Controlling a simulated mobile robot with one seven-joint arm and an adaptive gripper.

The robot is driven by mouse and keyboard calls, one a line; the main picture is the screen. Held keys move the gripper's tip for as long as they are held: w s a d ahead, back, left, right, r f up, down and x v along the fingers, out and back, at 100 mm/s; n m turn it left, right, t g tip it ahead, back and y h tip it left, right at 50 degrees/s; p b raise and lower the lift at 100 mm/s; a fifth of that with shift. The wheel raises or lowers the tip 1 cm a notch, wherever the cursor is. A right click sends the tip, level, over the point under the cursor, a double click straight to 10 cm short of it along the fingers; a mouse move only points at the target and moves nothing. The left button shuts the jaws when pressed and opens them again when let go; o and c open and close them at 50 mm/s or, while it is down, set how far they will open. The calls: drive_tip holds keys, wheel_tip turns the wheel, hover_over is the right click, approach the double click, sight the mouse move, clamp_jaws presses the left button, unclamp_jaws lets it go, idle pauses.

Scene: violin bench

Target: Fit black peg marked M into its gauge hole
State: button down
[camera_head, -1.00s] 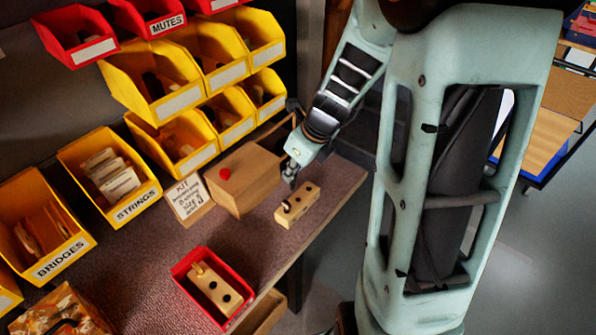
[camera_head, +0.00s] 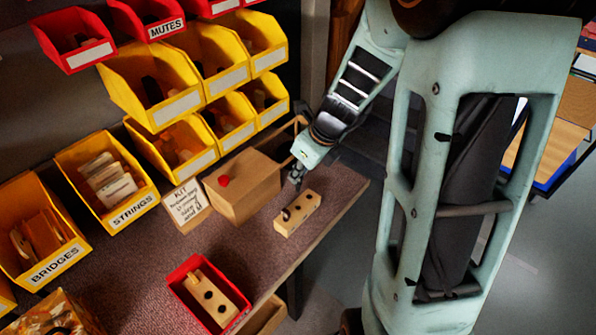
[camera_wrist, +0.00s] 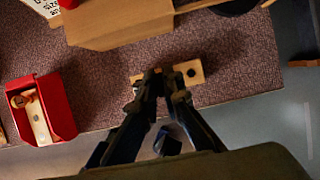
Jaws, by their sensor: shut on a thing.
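A pale wooden gauge block (camera_head: 302,212) lies on the bench near its front right edge. It shows a row of dark round openings, and a dark shape sits at its near left end; I cannot tell whether that is a hole or a peg. In the wrist view the block (camera_wrist: 196,74) lies beneath my fingers, which cover its middle; one hole shows on the right. My gripper (camera_head: 296,180) is just behind and above the block. In the wrist view its fingertips (camera_wrist: 166,82) are close together, shut on the black peg, which is mostly hidden. No M mark is legible.
A red tray (camera_head: 184,271) at the front holds another wooden block (camera_head: 212,298). A wooden box (camera_head: 243,187) with a red knob and a kit sign (camera_head: 187,204) stand left of my gripper. Yellow bins (camera_head: 108,180) line the back. Bare bench lies between tray and box.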

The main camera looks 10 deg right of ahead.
sight(298, 190)
drive_tip(key=shift+f+b, duration=2.35)
drive_tip(key=shift+f, duration=0.55)
drive_tip(key=shift+f+b, duration=1.25)
drive_tip(key=shift+f, duration=0.9)
drive_tip(key=c, duration=2)
unclamp_jaws()
drive_tip(key=shift+r, duration=0.15)
drive_tip(key=v, duration=1.1)
drive_tip(key=shift+s+d+r, duration=0.15)
drive_tip(key=shift+r, duration=0.2)
